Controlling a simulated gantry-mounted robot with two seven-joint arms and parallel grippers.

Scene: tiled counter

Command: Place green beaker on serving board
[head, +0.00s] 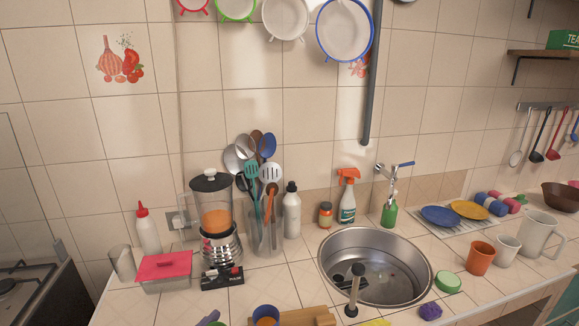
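I cannot make out a clear green beaker in the head view. A light wooden board (306,317), perhaps the serving board, lies at the bottom edge and is partly cut off. A blue cup with an orange inside (265,314) stands at its left end; I cannot tell whether it is on or beside the board. Green things in view are a small bottle (389,215) behind the sink and a low round green item (447,282) right of the sink. Neither of my grippers is in view.
A round steel sink (410,291) is at the centre right. A blender (216,217), a red-lidded box (165,270) and a utensil holder (265,238) stand on the left. An orange cup (480,257), white mug (507,250) and white jug (536,232) stand on the right.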

